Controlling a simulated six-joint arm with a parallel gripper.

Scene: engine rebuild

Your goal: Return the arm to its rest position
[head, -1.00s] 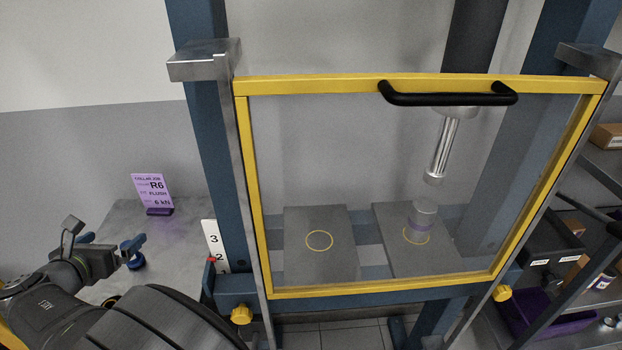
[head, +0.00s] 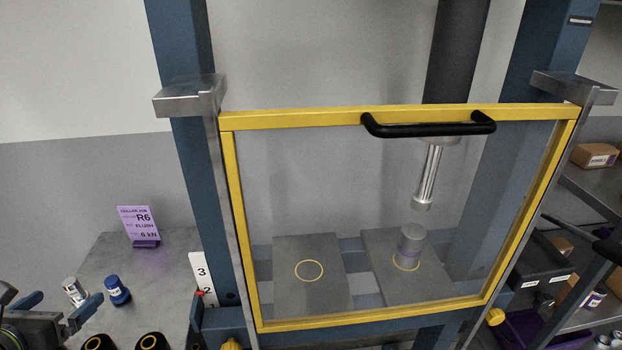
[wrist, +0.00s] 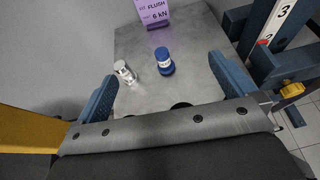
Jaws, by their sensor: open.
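My gripper (head: 58,305) is at the lower left of the head view, over the grey side bench (head: 175,275). Its two blue fingers are spread apart with nothing between them. In the wrist view, my gripper (wrist: 165,82) also shows open. A white-silver bottle (wrist: 124,72) and a blue bottle (wrist: 165,61) stand on the bench beyond the fingertips. In the head view the silver bottle (head: 74,291) is close to the fingers, and the blue bottle (head: 117,290) is just right of them. Most of my arm is out of view.
The press's yellow-framed clear guard (head: 400,112), with a black handle, is down. Behind it a cylinder (head: 411,245) stands on the right plate below the ram (head: 427,180), apart from it. A purple job card (head: 138,222) and black rings (head: 151,341) are on the bench.

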